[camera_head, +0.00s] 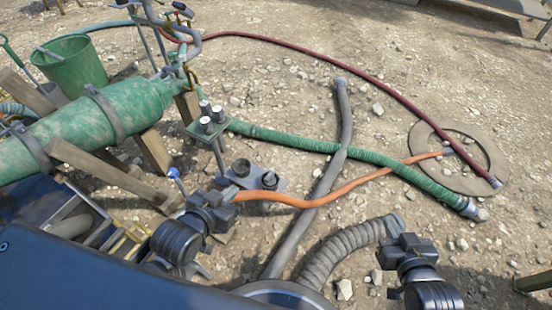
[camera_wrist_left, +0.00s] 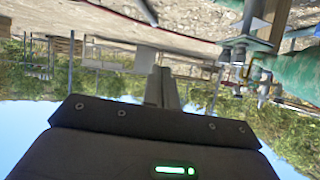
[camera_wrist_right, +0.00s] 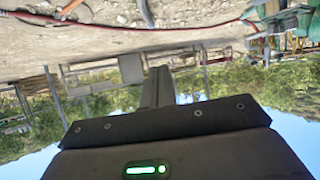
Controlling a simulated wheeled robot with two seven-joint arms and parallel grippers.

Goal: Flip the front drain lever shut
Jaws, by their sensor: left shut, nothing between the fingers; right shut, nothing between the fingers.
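A lever with a blue ball knob (camera_head: 173,173) stands near the lower end of the green tank (camera_head: 65,135) in the head view; it seems to be the drain lever, and its base is hidden by my left arm. My left gripper (camera_head: 229,192) is shut and empty, to the right of the blue knob and apart from it, by the near end of the orange hose. Its closed fingers (camera_wrist_left: 162,88) show in the left wrist view. My right gripper (camera_head: 408,242) is shut and empty over the ground at lower right; its closed fingers (camera_wrist_right: 157,88) show in the right wrist view.
An orange hose (camera_head: 310,201), a green hose (camera_head: 385,165), a grey pipe (camera_head: 330,175) and a ribbed grey hose (camera_head: 345,245) lie on stony ground. A grey block with black round parts (camera_head: 268,180) sits beside my left gripper. Wooden supports (camera_head: 155,152) hold the tank.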

